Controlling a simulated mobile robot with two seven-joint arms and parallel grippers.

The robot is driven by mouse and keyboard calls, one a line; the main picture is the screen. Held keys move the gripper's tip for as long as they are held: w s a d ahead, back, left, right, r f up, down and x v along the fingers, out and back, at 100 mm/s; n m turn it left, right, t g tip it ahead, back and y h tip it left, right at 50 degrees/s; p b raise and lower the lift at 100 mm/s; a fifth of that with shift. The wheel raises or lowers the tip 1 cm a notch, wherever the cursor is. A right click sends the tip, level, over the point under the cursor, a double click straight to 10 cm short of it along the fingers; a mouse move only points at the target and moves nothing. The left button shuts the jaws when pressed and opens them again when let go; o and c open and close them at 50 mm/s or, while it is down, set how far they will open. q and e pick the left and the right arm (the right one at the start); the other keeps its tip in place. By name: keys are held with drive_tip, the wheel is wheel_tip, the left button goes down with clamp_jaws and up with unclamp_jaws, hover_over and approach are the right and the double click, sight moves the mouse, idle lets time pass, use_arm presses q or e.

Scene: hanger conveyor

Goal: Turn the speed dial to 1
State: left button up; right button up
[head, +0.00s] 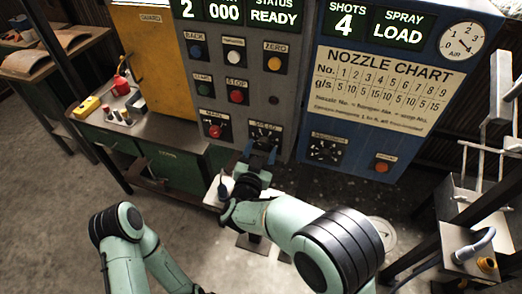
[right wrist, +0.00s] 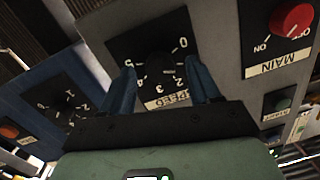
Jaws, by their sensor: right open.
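The speed dial (head: 265,132) is a dark round knob on a black numbered plate, low on the grey control panel. In the right wrist view the knob (right wrist: 160,66) shows between my blue fingers, with a scale around it and an upside-down SPEED label (right wrist: 167,100). I cannot tell which number it points to. My right gripper (head: 261,146) is right in front of the dial, partly covering it. In the right wrist view the gripper (right wrist: 163,76) is open, one finger on each side of the knob; contact is unclear. My left gripper is out of view.
The red MAIN switch (head: 215,131) sits left of the dial, with several push buttons above. A blue panel with another dial (head: 323,148) and an orange button (head: 382,164) is to the right. A bench (head: 150,125) stands at left.

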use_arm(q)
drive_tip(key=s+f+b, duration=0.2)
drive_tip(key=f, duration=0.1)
use_arm(e)
drive_tip(key=f+v, duration=0.1)
drive_tip(key=v, duration=1.2)
drive_tip(key=shift+r, duration=0.45)
